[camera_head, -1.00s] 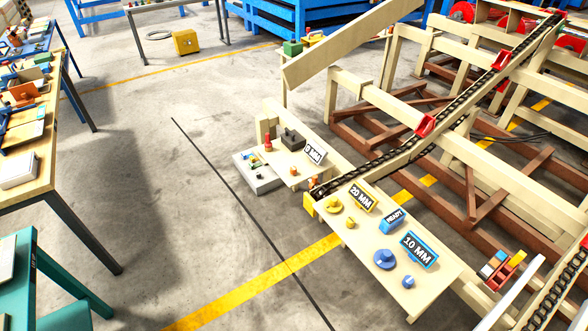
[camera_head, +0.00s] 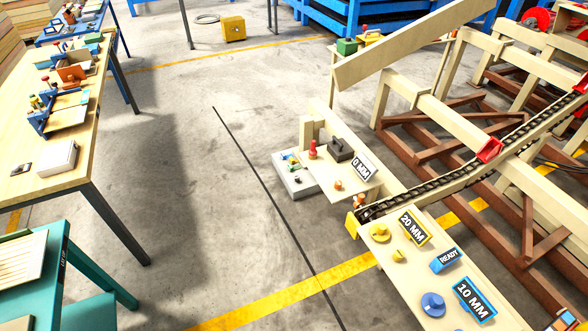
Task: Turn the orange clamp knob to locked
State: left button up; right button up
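A small orange knob (camera_head: 338,185) sits on the pale board in front of the 0 MM sign (camera_head: 361,168). Another small orange piece (camera_head: 359,201) stands near the lower end of the chain track. Both are too small to tell which is the clamp knob or how either is turned. A red upright handle (camera_head: 312,149) and a dark block (camera_head: 341,149) stand behind the first knob. Neither of my grippers is in view.
Yellow (camera_head: 380,232) and blue (camera_head: 433,304) knobs sit on the lower board beside the 20 MM, READY and 10 MM signs. A wooden workbench (camera_head: 100,150) and teal table (camera_head: 62,262) stand at left. Open concrete floor lies between.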

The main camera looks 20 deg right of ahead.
aim_at(337, 185)
jog(key=u, duration=0.15)
jog(key=i, duration=0.95)
jog(key=z, duration=0.15)
